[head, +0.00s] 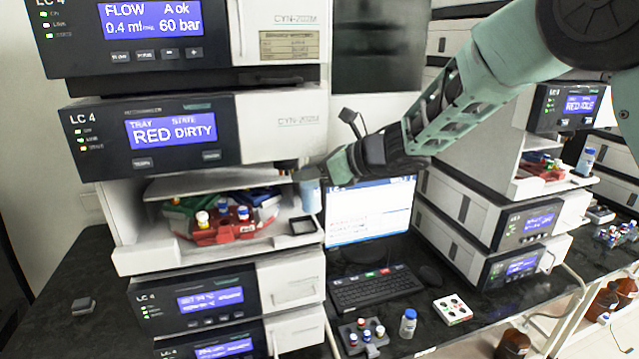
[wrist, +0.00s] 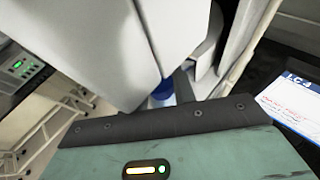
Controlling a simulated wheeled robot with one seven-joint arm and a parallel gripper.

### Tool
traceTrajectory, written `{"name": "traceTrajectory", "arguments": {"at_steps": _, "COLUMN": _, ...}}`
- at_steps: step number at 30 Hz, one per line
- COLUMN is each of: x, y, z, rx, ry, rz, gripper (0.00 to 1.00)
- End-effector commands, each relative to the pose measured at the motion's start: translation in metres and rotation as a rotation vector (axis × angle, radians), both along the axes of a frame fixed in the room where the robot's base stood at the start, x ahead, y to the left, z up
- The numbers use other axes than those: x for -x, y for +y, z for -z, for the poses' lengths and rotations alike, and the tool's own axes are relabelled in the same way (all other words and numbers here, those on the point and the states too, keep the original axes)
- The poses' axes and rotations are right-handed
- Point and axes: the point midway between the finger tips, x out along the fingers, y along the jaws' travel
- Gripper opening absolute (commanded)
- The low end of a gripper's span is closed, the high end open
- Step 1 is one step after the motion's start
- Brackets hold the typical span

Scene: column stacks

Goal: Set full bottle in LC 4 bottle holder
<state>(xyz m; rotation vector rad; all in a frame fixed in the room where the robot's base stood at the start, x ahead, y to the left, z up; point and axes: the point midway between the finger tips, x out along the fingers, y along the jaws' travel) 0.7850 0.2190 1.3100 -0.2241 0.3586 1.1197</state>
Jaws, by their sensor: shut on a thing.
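My gripper (head: 308,173) is at the right front of the LC 4 stack's open bay and is shut on a pale blue bottle (head: 311,197). The bottle hangs upright below the gripper, near the bay's right side. In the wrist view, a blue and whitish part of the bottle (wrist: 163,93) shows beyond the gripper's dark edge; the fingertips are hidden. A small black square tray (head: 302,225) lies on the bay floor just below the bottle; I cannot tell whether it is the bottle holder. I cannot tell whether the bottle touches anything beneath it.
A red vial tray (head: 228,229) sits in the LC 4 bay, under the module reading RED DIRTY (head: 170,130). A monitor (head: 369,212) stands close right of the bay. A blue-capped bottle (head: 408,323), a vial rack (head: 362,338) and a keyboard (head: 376,288) are on the bench.

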Motion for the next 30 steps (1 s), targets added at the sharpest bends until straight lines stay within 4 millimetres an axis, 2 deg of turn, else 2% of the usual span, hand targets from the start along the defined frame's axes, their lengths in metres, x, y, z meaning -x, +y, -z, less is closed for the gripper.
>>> {"name": "traceTrajectory", "arguments": {"at_steps": 1, "x": 0.000, "y": 0.004, "z": -0.010, "rx": -0.007, "ry": -0.006, "rz": -0.007, "gripper": 0.04}}
{"name": "traceTrajectory", "arguments": {"at_steps": 3, "x": 0.001, "y": 0.006, "z": -0.015, "rx": -0.010, "ry": -0.008, "rz": -0.015, "gripper": 0.04}}
{"name": "traceTrajectory", "arguments": {"at_steps": 11, "x": 0.003, "y": 0.012, "z": -0.018, "rx": -0.022, "ry": -0.011, "rz": -0.026, "gripper": 0.04}}
{"name": "traceTrajectory", "arguments": {"at_steps": 20, "x": 0.004, "y": 0.014, "z": -0.003, "rx": -0.023, "ry": -0.010, "rz": -0.029, "gripper": 0.04}}
{"name": "traceTrajectory", "arguments": {"at_steps": 30, "x": 0.002, "y": 0.010, "z": 0.025, "rx": -0.013, "ry": -0.006, "rz": -0.023, "gripper": 0.04}}
